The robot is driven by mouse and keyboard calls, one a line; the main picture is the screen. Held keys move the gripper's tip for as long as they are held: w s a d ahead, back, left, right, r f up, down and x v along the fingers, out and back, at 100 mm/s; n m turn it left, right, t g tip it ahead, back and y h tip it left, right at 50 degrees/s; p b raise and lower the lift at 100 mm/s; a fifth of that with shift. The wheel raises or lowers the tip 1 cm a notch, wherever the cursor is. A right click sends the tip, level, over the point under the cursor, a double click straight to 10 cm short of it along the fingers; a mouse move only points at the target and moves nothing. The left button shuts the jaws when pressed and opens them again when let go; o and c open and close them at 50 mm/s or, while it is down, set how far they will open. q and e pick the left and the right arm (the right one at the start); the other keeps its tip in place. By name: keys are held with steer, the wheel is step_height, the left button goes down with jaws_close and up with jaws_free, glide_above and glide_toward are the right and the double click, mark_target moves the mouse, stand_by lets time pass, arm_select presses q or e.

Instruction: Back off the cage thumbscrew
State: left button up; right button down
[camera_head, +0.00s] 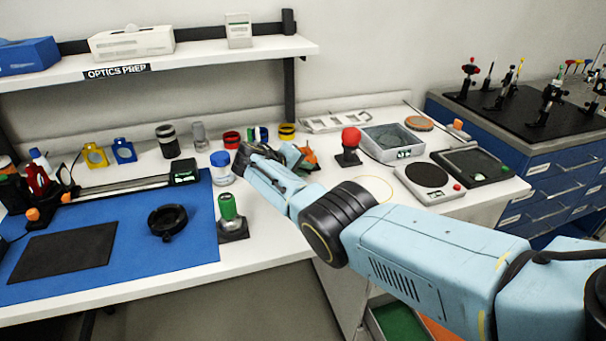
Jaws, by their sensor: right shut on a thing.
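My right arm reaches in from the right. Its light-blue gripper (247,160), with dark ends, is low over the white bench, behind the green-topped knob. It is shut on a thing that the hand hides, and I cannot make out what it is. An orange and teal piece (308,158) shows just behind and to the right of the hand. I cannot tell whether the two touch. The cage thumbscrew cannot be picked out in this view. My left gripper is not in view.
A green-topped knob (228,207) and a blue-lidded jar (221,167) stand close to the gripper. A red-topped knob (350,140) stands farther right. A black ring mount (168,221) sits on the blue mat (190,262). A shelf (200,60) runs above the bench.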

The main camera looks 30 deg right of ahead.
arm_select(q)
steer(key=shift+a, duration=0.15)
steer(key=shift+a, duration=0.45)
arm_select(e)
steer(key=c, duration=1.4)
jaws_free()
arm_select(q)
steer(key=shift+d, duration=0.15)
